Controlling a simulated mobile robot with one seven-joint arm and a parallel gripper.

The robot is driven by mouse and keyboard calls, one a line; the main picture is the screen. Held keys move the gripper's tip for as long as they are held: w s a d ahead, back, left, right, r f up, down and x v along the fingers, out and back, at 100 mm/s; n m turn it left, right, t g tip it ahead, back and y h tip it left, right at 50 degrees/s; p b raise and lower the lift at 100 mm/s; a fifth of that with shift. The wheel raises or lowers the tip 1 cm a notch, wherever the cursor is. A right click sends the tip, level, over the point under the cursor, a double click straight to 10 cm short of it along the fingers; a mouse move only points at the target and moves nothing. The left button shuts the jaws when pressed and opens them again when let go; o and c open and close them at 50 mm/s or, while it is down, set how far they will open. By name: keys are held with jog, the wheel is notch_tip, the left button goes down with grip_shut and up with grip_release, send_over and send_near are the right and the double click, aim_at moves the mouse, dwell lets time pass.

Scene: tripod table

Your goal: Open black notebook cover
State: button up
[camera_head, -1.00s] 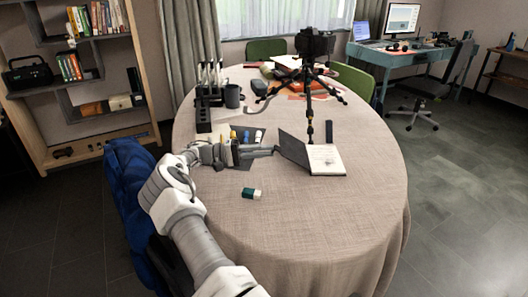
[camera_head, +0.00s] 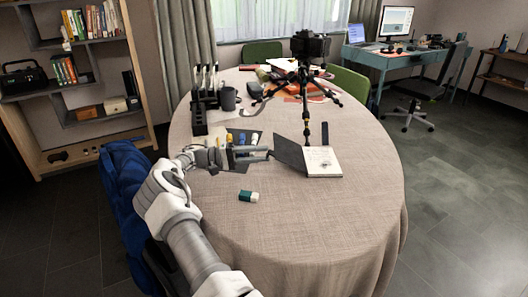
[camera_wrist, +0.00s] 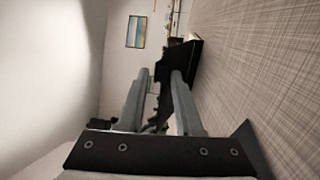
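The black notebook lies open on the table to the right of my gripper. Its white page (camera_head: 322,161) faces up, and its dark cover (camera_head: 289,152) slants out to the left from the spine. In the wrist view, the two fingers (camera_wrist: 163,76) are apart, with a visible gap and nothing clearly held. A dark shape, likely the cover (camera_wrist: 184,95), shows beyond and beside the right finger; contact cannot be told.
A green-and-white eraser (camera_head: 248,196) lies in front of the gripper. Several markers (camera_head: 243,137) lie on a dark sheet behind it. A black rack (camera_head: 199,118) and a mug (camera_head: 228,98) stand farther back. A camera tripod (camera_head: 306,110) stands behind the notebook. The front tabletop is clear.

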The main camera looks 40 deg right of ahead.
jog(key=s+d+r+p, duration=0.3)
jog(key=s+r+p, duration=0.1)
jog(key=s+r, duration=0.7)
jog(key=shift+d+p, duration=0.35)
jog(key=shift+d, duration=0.05)
jog(key=shift+s, duration=0.1)
dwell(0.3)
